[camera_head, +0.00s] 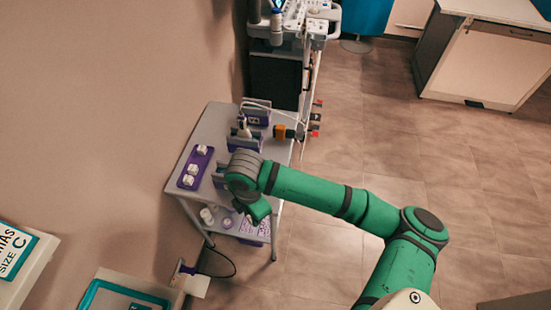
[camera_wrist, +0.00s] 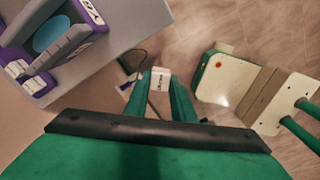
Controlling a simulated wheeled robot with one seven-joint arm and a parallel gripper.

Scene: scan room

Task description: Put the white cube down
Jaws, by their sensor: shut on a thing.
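My gripper (camera_wrist: 161,84) is shut on a white cube (camera_wrist: 160,76) with dark print on one face. In the wrist view, the cube sits between the green fingertips, with floor behind it, off the table's edge. In the head view, my green wrist (camera_head: 245,175) hides most of the gripper and I cannot make the held cube out clearly. The grey table (camera_head: 213,125) carries a purple tray (camera_head: 183,181) with several white cubes at its left side. In the wrist view, white cubes (camera_wrist: 38,84) show at the left edge, on a purple holder.
Purple holders and a yellow-black handheld tool (camera_head: 284,132) stand farther back on the table. A lower shelf holds white containers (camera_head: 207,215). A medical cart (camera_head: 300,25) stands behind, a wall is at left, and a teal-edged case (camera_head: 120,295) is at the bottom. Floor at right is open.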

